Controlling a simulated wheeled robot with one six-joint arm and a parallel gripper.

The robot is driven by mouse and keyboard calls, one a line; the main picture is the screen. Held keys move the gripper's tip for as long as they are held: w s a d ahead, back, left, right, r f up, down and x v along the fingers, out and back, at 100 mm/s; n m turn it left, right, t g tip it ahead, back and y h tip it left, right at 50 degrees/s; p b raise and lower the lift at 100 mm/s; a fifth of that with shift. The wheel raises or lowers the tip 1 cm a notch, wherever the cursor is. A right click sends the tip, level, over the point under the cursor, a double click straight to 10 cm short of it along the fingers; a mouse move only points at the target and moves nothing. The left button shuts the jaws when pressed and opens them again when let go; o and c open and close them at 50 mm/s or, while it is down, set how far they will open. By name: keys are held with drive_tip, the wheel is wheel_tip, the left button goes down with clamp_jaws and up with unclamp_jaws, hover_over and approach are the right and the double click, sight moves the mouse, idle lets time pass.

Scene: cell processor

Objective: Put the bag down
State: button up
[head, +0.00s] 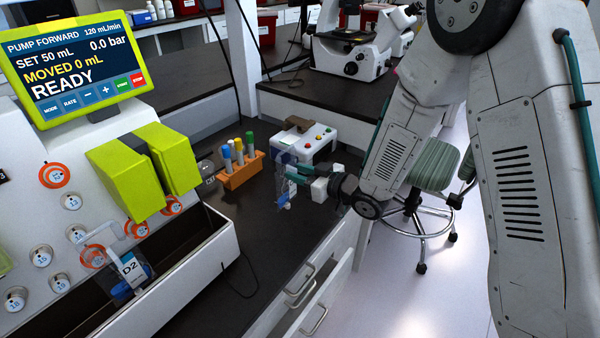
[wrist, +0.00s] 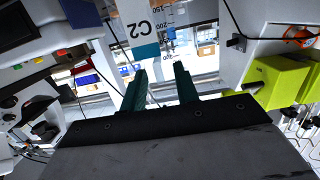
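A clear bag labelled C2 (wrist: 140,30) hangs at my fingertips in the wrist view, its label upside down in that picture. In the head view the same clear bag (head: 283,190) shows small and upright, with a blue part, above the dark bench. My gripper (head: 294,175) has teal fingers and is at the bag's upper part. In the wrist view my gripper (wrist: 160,68) shows a gap between its fingers, and it appears shut on the bag's top end; the exact contact is hard to see.
An orange rack (head: 240,172) of capped tubes and a white device with coloured buttons (head: 306,142) stand close behind the bag. The cell processor (head: 50,215) holds a bag labelled D2 (head: 130,270) at left. Dark bench (head: 285,238) in front is clear; a stool (head: 435,170) stands right.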

drive_tip(key=r+v, duration=0.1)
drive_tip(key=v, duration=1.1)
drive_tip(key=w+d+r+m+h, duration=0.25)
drive_tip(key=d+r+h, duration=0.25)
drive_tip(key=d+h, duration=0.35)
drive_tip(key=s+d+r+m+g+h, duration=0.2)
drive_tip(key=s+d+r+m+h, duration=0.3)
drive_tip(key=d, duration=0.3)
drive_tip(key=s+r+m+g, duration=0.1)
drive_tip(key=s+r+g, duration=0.2)
drive_tip(key=s, duration=1)
drive_tip(key=s+r+m+g, duration=0.1)
drive_tip(key=s+g, duration=0.3)
drive_tip(key=s, duration=0.9)
drive_tip(key=shift+s+a+r+m+y, duration=0.2)
drive_tip(key=shift+a+r+m+y, duration=0.2)
drive_tip(key=shift+r, duration=0.45)
drive_tip(key=shift+d, duration=0.1)
